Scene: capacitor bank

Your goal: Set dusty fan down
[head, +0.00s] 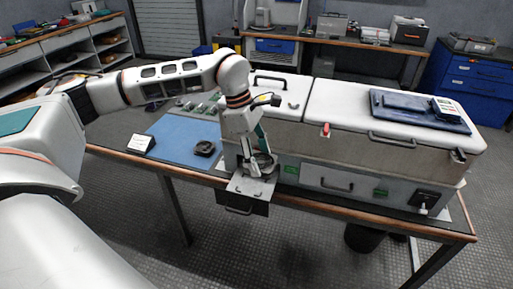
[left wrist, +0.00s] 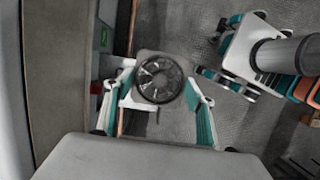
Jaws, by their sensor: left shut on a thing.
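My left gripper (head: 262,168) is shut on a dark round fan (left wrist: 160,78) in a grey square frame. In the left wrist view the two teal fingers (left wrist: 163,100) sit on either side of the fan. In the head view the fan is partly hidden by the gripper, in front of the white and grey cabinet and above an open drawer-like tray (head: 246,189). I cannot tell whether the fan touches the tray. A second dark fan-like part (head: 204,148) lies on the blue mat (head: 176,143) to the left. My right gripper is not in view.
The cabinet (head: 375,155) fills the bench's right side, with a blue tray (head: 397,119) holding a meter on its lid. The mat has bare room around the second fan-like part.

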